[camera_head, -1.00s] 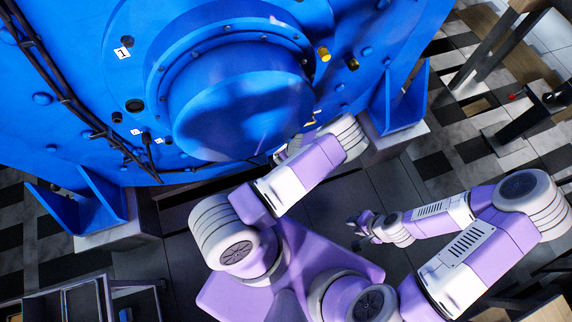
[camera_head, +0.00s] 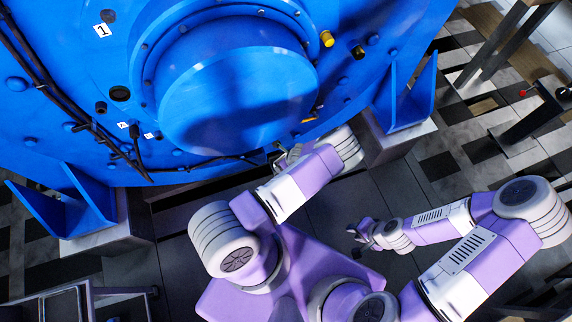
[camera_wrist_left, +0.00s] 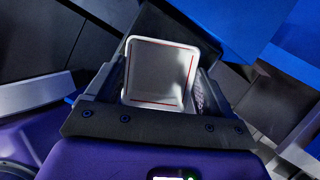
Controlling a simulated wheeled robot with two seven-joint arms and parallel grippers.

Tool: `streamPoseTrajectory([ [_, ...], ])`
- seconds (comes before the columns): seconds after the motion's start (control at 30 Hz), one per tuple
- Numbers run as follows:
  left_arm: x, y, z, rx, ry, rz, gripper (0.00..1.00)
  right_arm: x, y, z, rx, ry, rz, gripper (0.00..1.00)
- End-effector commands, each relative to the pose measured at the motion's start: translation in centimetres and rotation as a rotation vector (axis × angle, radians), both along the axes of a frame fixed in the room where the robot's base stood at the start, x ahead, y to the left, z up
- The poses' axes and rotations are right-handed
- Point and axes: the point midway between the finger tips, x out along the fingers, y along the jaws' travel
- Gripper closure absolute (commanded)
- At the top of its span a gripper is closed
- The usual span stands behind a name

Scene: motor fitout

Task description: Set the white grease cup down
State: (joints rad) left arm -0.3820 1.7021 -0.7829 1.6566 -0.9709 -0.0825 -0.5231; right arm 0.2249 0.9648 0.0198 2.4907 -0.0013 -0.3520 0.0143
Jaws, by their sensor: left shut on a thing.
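The white grease cup (camera_wrist_left: 158,75) shows in the left wrist view as a squarish white vessel with a thin red line inside its rim. My left gripper (camera_wrist_left: 155,92) is shut on it, with a finger on each side. In the head view my left gripper (camera_head: 283,158) is small and partly hidden by its arm, near the lower edge of the blue motor; I cannot make out the cup there. My right gripper (camera_head: 361,235) hangs over the dark floor, away from the motor. Its fingers are too small to tell open from shut.
The big blue motor (camera_head: 235,95) fills the upper left, with a yellow plug (camera_head: 327,39) and dark cables (camera_head: 60,85). Its blue foot brackets (camera_head: 410,95) rest on grey blocks (camera_head: 405,140). A metal frame (camera_head: 85,298) stands at lower left. Dark stands are at upper right.

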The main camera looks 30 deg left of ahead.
Motion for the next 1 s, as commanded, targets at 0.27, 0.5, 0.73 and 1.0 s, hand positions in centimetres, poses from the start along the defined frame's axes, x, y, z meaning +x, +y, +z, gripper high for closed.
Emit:
streamPoseTrajectory([
  [0.27,0.2,0.2,-0.1,0.0,-0.003,0.001,0.53,0.0,0.0,-0.1,0.0,0.0,0.0,0.67],
  [0.5,0.2,0.1,-0.4,-0.001,-0.002,0.001,0.01,0.0,0.0,-0.4,0.0,0.0,0.0,0.67],
  [0.73,0.2,0.1,-0.3,-0.001,-0.002,0.001,0.0,0.0,0.0,-0.3,0.0,0.0,0.0,0.67],
  [1.0,0.0,-1.0,2.9,0.0,-0.004,-0.001,0.0,0.0,0.0,1.1,0.0,0.0,0.0,0.67],
])
